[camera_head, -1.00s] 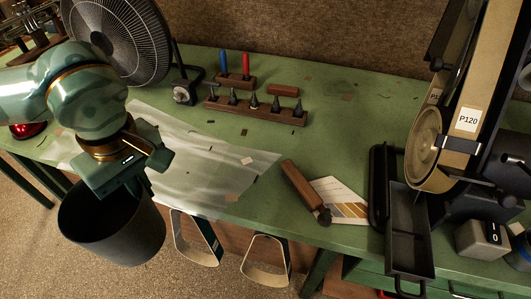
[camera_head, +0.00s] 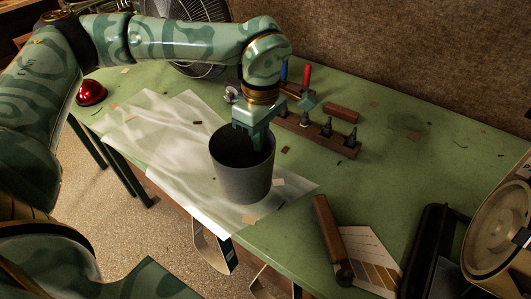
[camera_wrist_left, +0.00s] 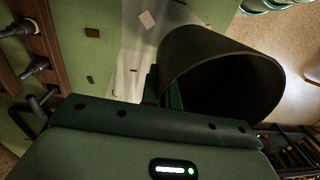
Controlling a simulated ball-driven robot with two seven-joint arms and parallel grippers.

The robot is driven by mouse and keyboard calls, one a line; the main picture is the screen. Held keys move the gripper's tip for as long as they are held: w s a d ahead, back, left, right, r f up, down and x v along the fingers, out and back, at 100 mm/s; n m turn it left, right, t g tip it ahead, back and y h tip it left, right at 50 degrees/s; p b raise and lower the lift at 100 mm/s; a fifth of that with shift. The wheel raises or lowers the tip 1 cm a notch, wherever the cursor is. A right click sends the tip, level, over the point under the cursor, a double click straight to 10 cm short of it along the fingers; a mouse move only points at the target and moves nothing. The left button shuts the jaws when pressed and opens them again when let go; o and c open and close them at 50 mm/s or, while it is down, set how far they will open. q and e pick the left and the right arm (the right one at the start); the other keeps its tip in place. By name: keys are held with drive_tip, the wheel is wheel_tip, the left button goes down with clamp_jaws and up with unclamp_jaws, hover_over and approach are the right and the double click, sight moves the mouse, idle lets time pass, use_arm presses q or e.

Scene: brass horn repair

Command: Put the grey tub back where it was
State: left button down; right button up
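The grey tub (camera_head: 243,178) is dark, round and open at the top. In the head view it is upright in front of the translucent sheet (camera_head: 165,135) on the green bench. I cannot tell whether its base touches the sheet or hangs just above it. My left gripper (camera_head: 258,142) is shut on the tub's far rim, with a finger reaching inside the mouth. In the left wrist view the tub's open mouth (camera_wrist_left: 225,85) sits beyond the gripper, with a finger against its rim. My right gripper is not in view.
A wooden rack (camera_head: 325,135) of dark-tipped tools stands behind the tub. A wooden-handled tool (camera_head: 328,232) and a sample card (camera_head: 372,260) lie to the right. A red dome (camera_head: 91,92) is at left, a fan (camera_head: 200,62) behind. The bench's front edge is close to the tub.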

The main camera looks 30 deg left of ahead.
use_arm(q)
drive_tip(key=f, duration=0.2)
drive_tip(key=w+f+b, duration=0.1)
drive_tip(key=f, duration=0.1)
drive_tip(key=w+f+b, duration=0.1)
drive_tip(key=shift+a+f, duration=0.25)
drive_tip(key=shift+f, duration=0.15)
drive_tip(key=shift+r, duration=0.1)
drive_tip(key=c, duration=1.7)
unclamp_jaws()
drive_tip(key=r+p, duration=0.1)
drive_tip(key=r, duration=0.3)
drive_tip(key=r+p, duration=0.1)
drive_tip(key=r, duration=0.3)
drive_tip(key=r+p, duration=0.1)
drive_tip(key=r, duration=0.3)
drive_tip(key=shift+w+r+p, duration=0.1)
drive_tip(key=shift+w+p, duration=0.15)
drive_tip(key=shift+p, duration=0.05)
